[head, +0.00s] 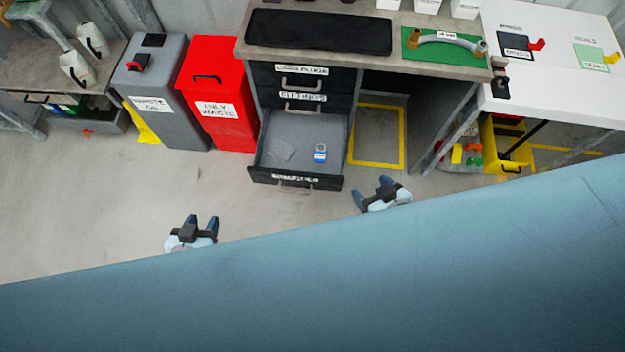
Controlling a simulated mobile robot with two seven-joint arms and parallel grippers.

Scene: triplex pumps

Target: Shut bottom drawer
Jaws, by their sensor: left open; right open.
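The bottom drawer (262,159) of the dark drawer unit is pulled out. Its front carries a white label and a handle (294,184). Inside lie a small blue and white item (320,153) and a flat clear packet (281,149). The two drawers above it are shut. My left gripper (202,222) is open and empty, below and left of the drawer. My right gripper (370,196) is open and empty, just right of and below the drawer's front right corner. Neither gripper appears to touch the drawer.
A red bin (218,100) and a grey waste bin (165,90) stand left of the drawer unit. A yellow floor outline (377,163) lies under the bench to the right. A yellow crate (507,150) stands further right. A large blue surface fills the bottom. Floor before the drawer is clear.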

